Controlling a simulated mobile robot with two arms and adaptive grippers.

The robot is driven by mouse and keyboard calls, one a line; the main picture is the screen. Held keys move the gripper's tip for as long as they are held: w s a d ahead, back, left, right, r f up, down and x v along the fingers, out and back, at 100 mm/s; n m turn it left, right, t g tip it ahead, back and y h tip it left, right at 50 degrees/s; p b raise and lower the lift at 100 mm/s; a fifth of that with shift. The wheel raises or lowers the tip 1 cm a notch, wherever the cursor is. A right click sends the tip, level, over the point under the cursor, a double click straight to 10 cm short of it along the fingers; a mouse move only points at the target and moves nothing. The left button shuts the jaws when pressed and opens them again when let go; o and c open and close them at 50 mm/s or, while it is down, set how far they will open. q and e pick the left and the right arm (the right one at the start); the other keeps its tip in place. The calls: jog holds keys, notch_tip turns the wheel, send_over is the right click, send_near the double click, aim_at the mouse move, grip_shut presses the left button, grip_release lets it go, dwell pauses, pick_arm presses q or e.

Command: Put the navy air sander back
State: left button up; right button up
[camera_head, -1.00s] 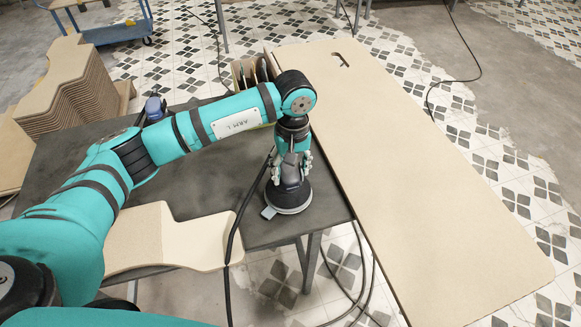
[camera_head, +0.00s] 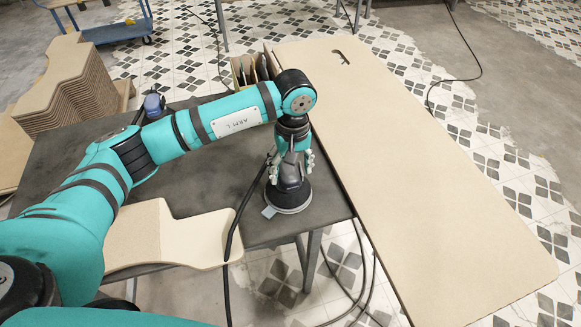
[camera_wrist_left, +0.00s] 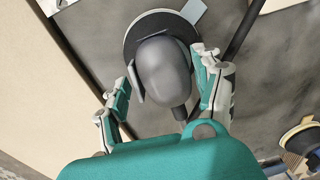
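A dark grey air sander (camera_head: 291,178) stands upright on its round black pad near the right front corner of the dark table (camera_head: 190,190). Its rounded grey body fills the middle of the left wrist view (camera_wrist_left: 165,72). My left gripper (camera_head: 291,163) points down over it, with one finger on each side. The fingers are open, with small gaps to the body in the wrist view. A navy-blue tool (camera_head: 153,106), seemingly another sander, stands at the table's back edge, partly hidden by my left arm. My right gripper is out of view.
A large tan board (camera_head: 420,180) lies along the table's right side. A cut curved board (camera_head: 180,237) lies at the front left. Stacked curved boards (camera_head: 68,90) stand back left. A rack with upright slots (camera_head: 250,70) is behind my arm. A black hose (camera_head: 240,220) crosses the table.

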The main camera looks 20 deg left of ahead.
pick_arm(q)
jog(key=shift+o, duration=1)
jog(key=shift+s+f, duration=0.1)
jog(key=shift+f, duration=0.05)
notch_tip(320, 180, up, 12)
jog(key=shift+w+d, duration=0.2)
